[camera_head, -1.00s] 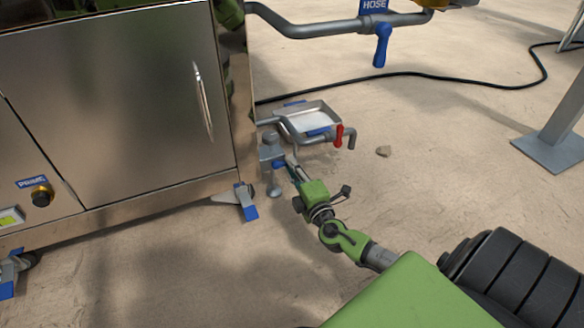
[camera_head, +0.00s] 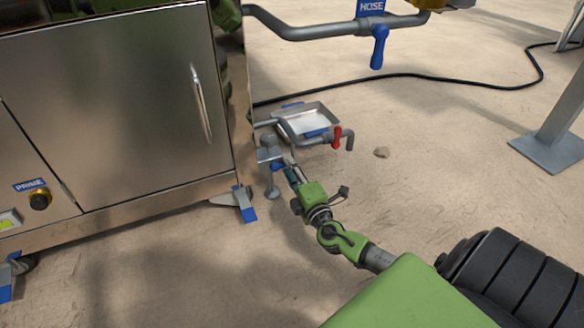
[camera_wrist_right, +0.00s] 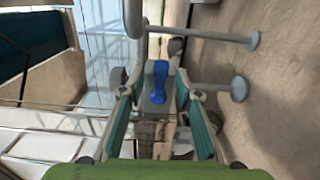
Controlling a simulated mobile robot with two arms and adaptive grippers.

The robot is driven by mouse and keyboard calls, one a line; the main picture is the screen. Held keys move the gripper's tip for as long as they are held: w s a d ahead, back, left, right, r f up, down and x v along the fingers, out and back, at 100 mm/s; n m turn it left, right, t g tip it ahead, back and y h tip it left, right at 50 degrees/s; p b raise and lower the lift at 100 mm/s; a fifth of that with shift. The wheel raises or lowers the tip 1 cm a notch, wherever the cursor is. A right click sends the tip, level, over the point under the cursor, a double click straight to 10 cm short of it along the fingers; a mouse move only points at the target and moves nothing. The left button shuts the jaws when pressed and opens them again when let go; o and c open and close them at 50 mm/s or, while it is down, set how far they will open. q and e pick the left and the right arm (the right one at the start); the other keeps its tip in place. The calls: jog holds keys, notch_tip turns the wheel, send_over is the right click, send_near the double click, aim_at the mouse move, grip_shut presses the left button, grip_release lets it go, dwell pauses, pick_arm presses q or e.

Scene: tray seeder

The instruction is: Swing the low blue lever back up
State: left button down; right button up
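The low blue lever (camera_head: 277,166) is small in the head view, on a grey fitting at the machine's lower right corner, partly hidden by my right gripper. In the right wrist view the blue lever (camera_wrist_right: 158,82) shows between the two fingers, with a gap on each side. My right gripper (camera_head: 287,168) is close in front of the lever. In the right wrist view the gripper (camera_wrist_right: 160,94) is open, with teal finger pads apart and nothing held. I cannot tell how far the lever lies beyond the fingertips. My left gripper is not in view.
A pipe with a red lever (camera_head: 337,137) runs beside a metal tray (camera_head: 321,112) behind the fitting. A higher blue lever (camera_head: 379,46) hangs below the HOSE sign (camera_head: 371,6). The steel machine (camera_head: 120,110) fills the left. The floor to the right is mostly clear.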

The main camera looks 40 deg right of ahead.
jog(key=v, duration=1.2)
jog(key=shift+a, duration=0.1)
